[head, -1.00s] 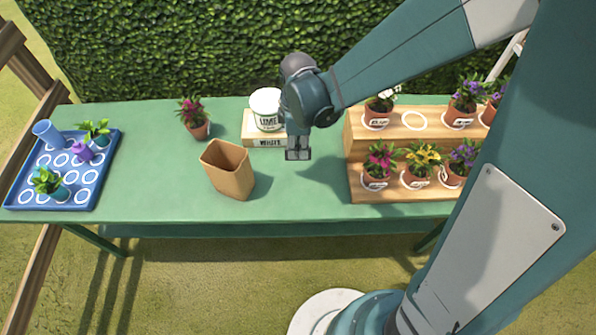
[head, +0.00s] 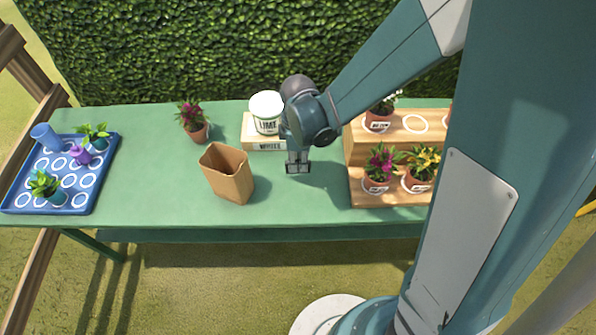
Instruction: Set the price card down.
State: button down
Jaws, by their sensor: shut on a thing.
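My gripper (head: 298,167) points down over the green table (head: 300,205), in the gap between the brown paper bag and the wooden stepped stand. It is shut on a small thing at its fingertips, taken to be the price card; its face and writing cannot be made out. I cannot tell whether the held thing touches the table. The gripper is in front and to the right of the wooden block (head: 264,146) marked "WHITE".
A white tub (head: 267,112) marked "LIME" stands on the block. The open paper bag (head: 228,179) is left of my gripper, a potted plant (head: 195,124) behind it. The stepped stand (head: 390,199) with potted flowers is close on the right. A blue tray (head: 22,203) is far left.

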aim_at(298, 172)
jog(key=shift+f, duration=0.15)
jog(key=shift+f+b, duration=0.5)
jog(key=shift+f, duration=1.55)
jog(key=shift+f, duration=0.15)
jog(key=c, duration=2.5)
grip_release()
jog(key=shift+r, duration=0.25)
jog(key=shift+r+p, duration=1.25)
jog(key=shift+r, duration=4.7)
